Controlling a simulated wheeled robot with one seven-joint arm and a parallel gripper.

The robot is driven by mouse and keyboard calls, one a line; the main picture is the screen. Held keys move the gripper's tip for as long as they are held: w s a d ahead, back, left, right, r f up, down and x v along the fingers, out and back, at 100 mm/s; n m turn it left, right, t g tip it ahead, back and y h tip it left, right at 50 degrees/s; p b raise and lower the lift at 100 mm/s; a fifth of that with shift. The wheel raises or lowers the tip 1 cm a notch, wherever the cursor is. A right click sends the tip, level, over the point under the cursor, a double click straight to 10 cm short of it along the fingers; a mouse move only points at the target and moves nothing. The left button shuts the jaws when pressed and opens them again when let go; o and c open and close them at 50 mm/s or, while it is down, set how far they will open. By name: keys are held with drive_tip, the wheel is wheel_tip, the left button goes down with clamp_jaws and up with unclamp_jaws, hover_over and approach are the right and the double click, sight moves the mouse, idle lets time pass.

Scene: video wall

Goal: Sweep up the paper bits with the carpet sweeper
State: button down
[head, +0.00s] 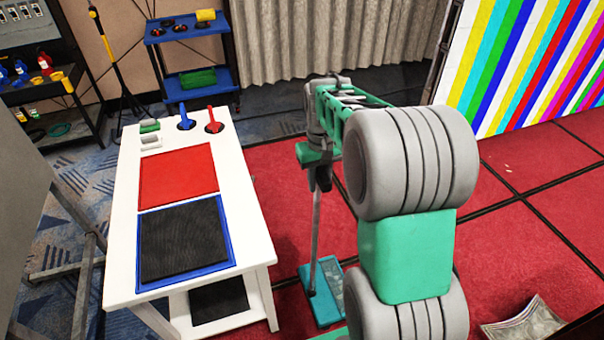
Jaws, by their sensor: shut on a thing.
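The carpet sweeper has a flat teal head (322,292) on the red carpet, right of the white table. Its thin grey handle (316,230) rises nearly upright to a dark grip. My gripper (319,166) is shut on the upper end of the handle; its fingertips are partly hidden by my arm. A few tiny pale specks, apparently paper bits (507,168), lie on the red carpet to the right, well apart from the sweeper head. My arm hides part of the floor.
The white table (256,225) stands close left of the sweeper, holding red and black mats. A striped video wall (535,60) bounds the back right. Red carpet (500,230) between is mostly open.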

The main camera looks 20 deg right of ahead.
drive_tip(key=d+f+b, duration=0.1)
drive_tip(key=d+f, duration=0.8)
drive_tip(key=f, duration=0.4)
drive_tip(key=shift+f+b, duration=0.25)
drive_tip(key=shift+b, duration=0.1)
drive_tip(key=shift+d, duration=0.1)
